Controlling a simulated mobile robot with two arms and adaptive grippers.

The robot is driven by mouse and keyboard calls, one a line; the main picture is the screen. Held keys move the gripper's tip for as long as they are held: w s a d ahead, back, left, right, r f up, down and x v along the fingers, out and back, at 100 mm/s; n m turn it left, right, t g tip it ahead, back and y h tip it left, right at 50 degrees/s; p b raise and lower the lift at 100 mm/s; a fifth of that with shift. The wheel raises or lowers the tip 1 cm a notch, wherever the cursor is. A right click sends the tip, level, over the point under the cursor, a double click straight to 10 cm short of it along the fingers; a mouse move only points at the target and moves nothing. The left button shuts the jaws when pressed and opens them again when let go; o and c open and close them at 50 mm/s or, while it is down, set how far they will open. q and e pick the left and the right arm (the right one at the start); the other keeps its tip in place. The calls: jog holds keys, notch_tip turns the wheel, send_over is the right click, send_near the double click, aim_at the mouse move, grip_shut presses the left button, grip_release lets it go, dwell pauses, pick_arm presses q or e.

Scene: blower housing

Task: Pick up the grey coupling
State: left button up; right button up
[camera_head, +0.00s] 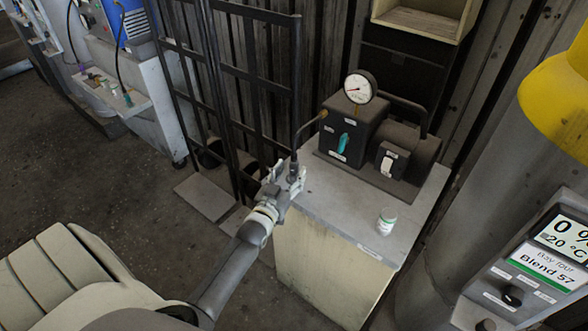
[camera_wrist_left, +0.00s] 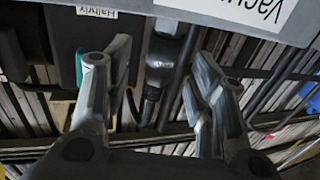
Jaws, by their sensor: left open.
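The grey coupling (camera_wrist_left: 160,68) hangs on a dark hose and shows between the two fingers in the left wrist view. In the head view the coupling (camera_head: 293,173) is small and partly covered by the gripper, at the left edge of the cabinet top. My left gripper (camera_head: 285,178) is open, with its fingers (camera_wrist_left: 162,70) on either side of the coupling and visible gaps to it. I cannot tell how far along the fingers the coupling sits. My right gripper is not in view.
A pump with a gauge (camera_head: 360,87) stands on the cabinet (camera_head: 335,205), with a small white-green container (camera_head: 387,220) near the front. A black metal rack (camera_head: 228,80) stands behind the gripper. A panel with a display (camera_head: 540,265) is at the right.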

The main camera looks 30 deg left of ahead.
aim_at(292, 169)
pick_arm(q)
jog(key=shift+w+a+f, duration=0.1)
jog(key=shift+w+a, duration=0.1)
jog(key=shift+w, duration=0.7)
jog(key=shift+w+a+f, duration=0.1)
jog(key=shift+w+a, duration=0.1)
jog(key=shift+w, duration=0.7)
jog(key=shift+r, duration=0.1)
grip_shut()
